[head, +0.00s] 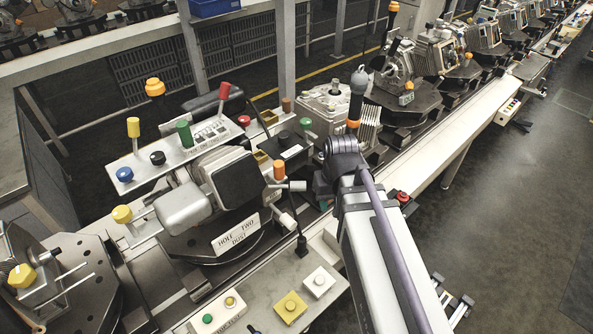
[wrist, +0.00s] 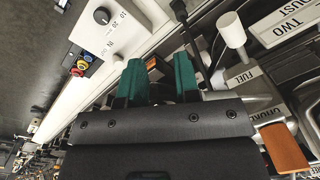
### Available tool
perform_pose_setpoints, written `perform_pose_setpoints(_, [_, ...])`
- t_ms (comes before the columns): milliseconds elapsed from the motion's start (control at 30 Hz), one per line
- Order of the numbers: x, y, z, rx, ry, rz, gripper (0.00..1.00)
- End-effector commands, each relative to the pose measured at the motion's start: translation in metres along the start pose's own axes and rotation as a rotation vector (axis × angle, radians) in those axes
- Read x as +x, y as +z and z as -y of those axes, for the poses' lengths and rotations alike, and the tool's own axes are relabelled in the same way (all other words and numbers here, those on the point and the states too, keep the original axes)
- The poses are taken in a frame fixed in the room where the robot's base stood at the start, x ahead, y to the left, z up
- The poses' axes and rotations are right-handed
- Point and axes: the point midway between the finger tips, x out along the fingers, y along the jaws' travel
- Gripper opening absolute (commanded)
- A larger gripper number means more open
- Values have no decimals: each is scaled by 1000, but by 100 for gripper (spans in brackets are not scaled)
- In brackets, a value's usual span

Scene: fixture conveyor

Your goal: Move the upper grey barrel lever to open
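In the head view, a pale grey barrel-shaped lever end (head: 296,186) sticks out beside an orange barrel handle (head: 279,171) on the near fixture. A second pale barrel (head: 287,220) sits lower, near the "HOLE TWO DUST" label. I cannot tell which is the upper grey lever. In the wrist view, a whitish barrel knob (wrist: 231,31) on a stem stands right of the fingers, by a "FUEL" label. An orange barrel (wrist: 285,148) is at lower right. My gripper (wrist: 159,75) has two green fingers apart, with nothing visibly held.
A white control box (wrist: 108,25) with a black dial is at the wrist view's upper left. In the head view, a button panel with coloured knobs (head: 125,174) stands behind the fixture. A yellow button box (head: 291,307) is in front. More fixtures line the conveyor.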

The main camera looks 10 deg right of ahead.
Motion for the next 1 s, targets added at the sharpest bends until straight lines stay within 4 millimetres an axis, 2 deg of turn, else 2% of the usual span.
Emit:
perform_pose_setpoints(33, [-46, -28, 0, -75, -43, 8, 34])
perform_pose_setpoints(100, [-72, -56, 3, -291, -130, 13, 41])
perform_pose_setpoints(200, [-90, -84, 9, -634, -246, -17, 51])
perform_pose_setpoints(267, [-94, -96, 14, -843, -305, -51, 56])
perform_pose_setpoints(300, [-91, -100, 18, -975, -338, -77, 57])
perform_pose_setpoints(400, [-91, -100, 25, -1228, -385, -134, 57])
perform_pose_setpoints(500, [-91, -97, 26, -1345, -390, -156, 57])
perform_pose_setpoints(667, [-88, -97, 27, -1364, -388, -159, 57])
perform_pose_setpoints(767, [-78, -96, 29, -1363, -387, -159, 57])
perform_pose_setpoints(1000, [-26, -90, 46, -1363, -386, -159, 57])
